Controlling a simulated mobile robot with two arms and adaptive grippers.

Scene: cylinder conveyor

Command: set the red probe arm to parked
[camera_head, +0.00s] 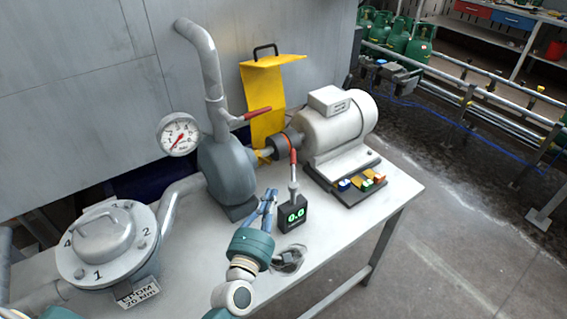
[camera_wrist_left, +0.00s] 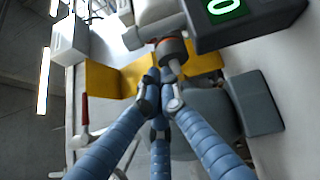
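The red probe arm (camera_head: 293,162) stands nearly upright above a black display box (camera_head: 292,215), which reads 0.0 in green. Its upper end is at or very near the shaft coupling (camera_head: 281,144); contact is unclear. My left gripper (camera_head: 270,198) is just left of the box, its blue fingers drawn together and pointing up. In the left wrist view, the gripper's fingertips (camera_wrist_left: 161,82) meet below the coupling (camera_wrist_left: 173,55) with nothing visible between them. The display box (camera_wrist_left: 245,22) is at upper right there; I cannot make out the probe arm. My right gripper is not in view.
A white motor (camera_head: 338,125) and grey pump (camera_head: 228,168) flank the coupling, with a yellow guard (camera_head: 263,95) behind. A red-handled valve lever (camera_head: 258,113) is on the pipe. A crumpled grey object (camera_head: 289,259) lies on the white table (camera_head: 328,232), whose front right is clear.

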